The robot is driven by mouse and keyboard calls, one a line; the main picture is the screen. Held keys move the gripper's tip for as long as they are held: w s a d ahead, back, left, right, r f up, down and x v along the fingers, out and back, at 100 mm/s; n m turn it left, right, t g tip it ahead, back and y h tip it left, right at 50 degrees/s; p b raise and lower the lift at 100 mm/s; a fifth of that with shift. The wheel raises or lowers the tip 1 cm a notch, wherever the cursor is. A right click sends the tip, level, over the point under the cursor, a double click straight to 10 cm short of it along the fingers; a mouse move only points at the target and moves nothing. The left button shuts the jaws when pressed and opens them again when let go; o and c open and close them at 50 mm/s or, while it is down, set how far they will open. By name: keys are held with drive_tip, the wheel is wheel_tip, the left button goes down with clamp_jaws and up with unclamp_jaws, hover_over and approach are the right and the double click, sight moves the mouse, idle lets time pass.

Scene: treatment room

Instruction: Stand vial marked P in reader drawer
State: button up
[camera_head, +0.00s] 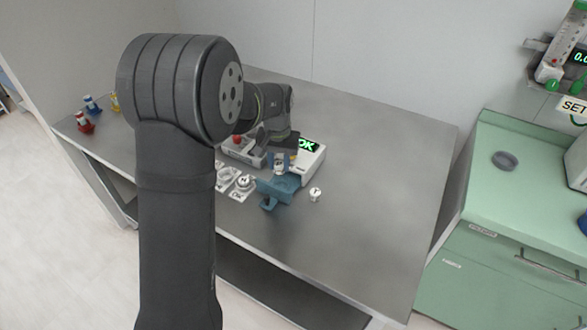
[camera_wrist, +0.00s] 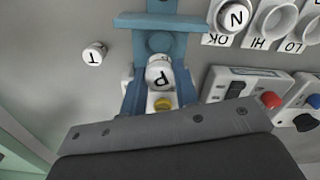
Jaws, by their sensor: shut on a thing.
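The vial marked P (camera_wrist: 158,72) is a white capped vial, seen from above in the wrist view with its letter upside down. My gripper (camera_wrist: 160,84) is shut on it, with blue fingers at either side. The teal reader drawer (camera_wrist: 162,21) is pulled out beneath, and a round recess shows in it beyond the vial. I cannot tell whether the vial's base touches the drawer. In the head view, my gripper (camera_head: 281,157) is over the inner end of the drawer (camera_head: 269,191), in front of the white reader (camera_head: 315,160), whose display reads OK.
A vial marked T (camera_wrist: 95,53) stands alone on the table beside the drawer. A vial marked N (camera_wrist: 234,17) stands in the OK holder, with HI and LO holders (camera_wrist: 271,20) next to it. A box with a red button (camera_wrist: 270,100) is close by. The table's right side (camera_head: 390,180) is clear.

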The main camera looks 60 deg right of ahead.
sight(280, 172)
drive_tip(key=shift+f, duration=2.8)
drive_tip(key=shift+f, duration=0.6)
drive_tip(key=o, duration=0.7)
drive_tip(key=shift+r, duration=5.55)
drive_tip(key=shift+f, duration=4.3)
drive_tip(key=shift+r, duration=0.1)
